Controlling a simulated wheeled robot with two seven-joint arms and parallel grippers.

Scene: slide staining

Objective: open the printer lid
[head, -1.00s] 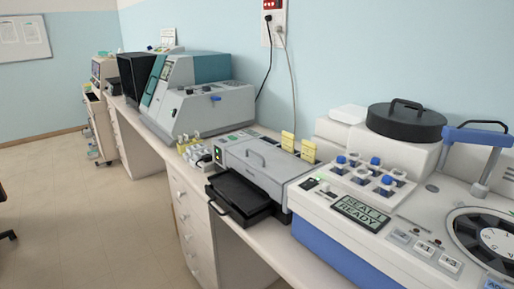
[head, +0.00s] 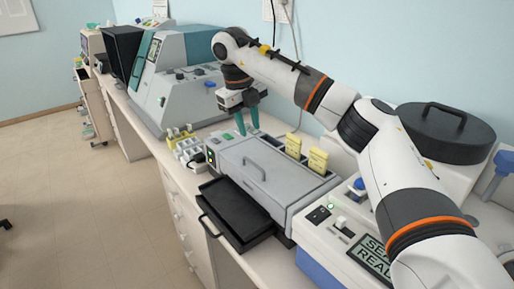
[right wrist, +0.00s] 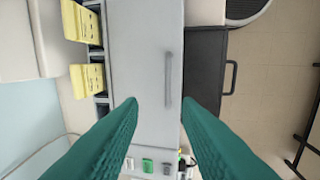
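The printer (head: 225,155) is a grey box on the bench, and its flat grey lid (head: 285,178) is down. A bar handle (head: 254,168) stands on the lid; it also shows in the right wrist view (right wrist: 168,80). My right gripper (head: 247,132) is above the far left end of the printer, its green fingers pointing down. In the right wrist view my right gripper (right wrist: 159,103) is open and empty, and the handle lies ahead of the gap between its fingertips, not held. My left gripper is out of view.
A black tray (head: 240,210) sticks out of the printer's front. Yellow blocks (head: 318,160) stand in slots behind the lid. A small rack (head: 185,147) is left of the printer, and a white machine (head: 345,240) is on the right. My right arm hides part of it.

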